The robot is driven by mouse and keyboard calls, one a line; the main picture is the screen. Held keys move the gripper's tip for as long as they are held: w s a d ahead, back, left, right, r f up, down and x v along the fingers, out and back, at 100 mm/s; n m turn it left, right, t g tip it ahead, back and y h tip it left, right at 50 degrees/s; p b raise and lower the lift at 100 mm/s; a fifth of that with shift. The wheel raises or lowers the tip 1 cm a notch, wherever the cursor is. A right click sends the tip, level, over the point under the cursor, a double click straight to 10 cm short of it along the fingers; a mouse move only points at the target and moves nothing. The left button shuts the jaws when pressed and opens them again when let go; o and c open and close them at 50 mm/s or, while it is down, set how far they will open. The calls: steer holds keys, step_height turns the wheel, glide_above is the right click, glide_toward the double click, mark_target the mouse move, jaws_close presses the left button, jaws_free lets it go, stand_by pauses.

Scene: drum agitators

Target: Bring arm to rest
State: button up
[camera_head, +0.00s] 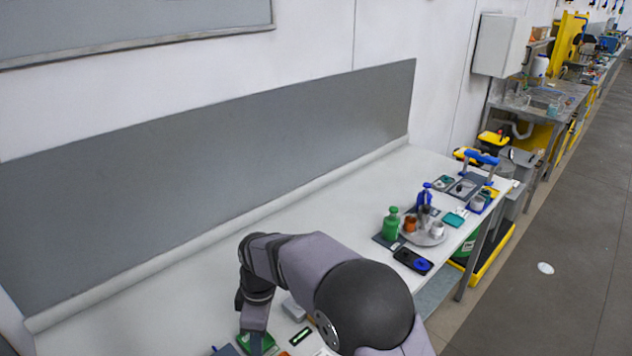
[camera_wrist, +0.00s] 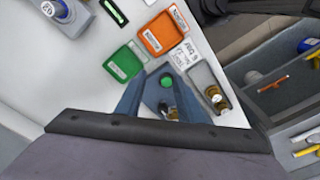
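My gripper (camera_wrist: 154,72) shows in the wrist view as two blue-grey fingers with a gap between them. A dark tray or mat (camera_wrist: 151,91) with a small green round piece (camera_wrist: 166,82) and brass-coloured parts (camera_wrist: 170,112) shows in the gap, apparently below the fingers. I see nothing clasped. In the head view my arm is bent over the near part of the white bench (camera_head: 150,305). Its wrist points down near a green tray (camera_head: 268,343), and the fingertips cannot be made out there.
In the wrist view, a green tray (camera_wrist: 123,64), an orange tray (camera_wrist: 165,32) and a grey tray with brass parts (camera_wrist: 208,82) lie nearby. A round platter (camera_head: 425,238), a green bottle (camera_head: 391,224) and a blue bottle (camera_head: 425,196) stand farther along. A grey panel (camera_head: 220,165) backs the bench.

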steer(key=s+d+r+m, duration=0.1)
steer(key=s+d+m, duration=0.3)
steer(key=d, duration=0.6)
steer(key=s+d+r+m, duration=0.1)
steer(key=d+m, duration=0.5)
steer(key=d, duration=0.3)
steer(key=s+d+f+m+h+b, duration=0.1)
steer(key=s+d+f+m, duration=0.1)
steer(key=s+d+m, duration=0.5)
steer(key=s+d, duration=0.2)
steer(key=s, duration=0.2)
steer(key=shift+d+m, duration=0.35)
steer(key=shift+m, duration=0.05)
steer(key=shift+f, duration=0.1)
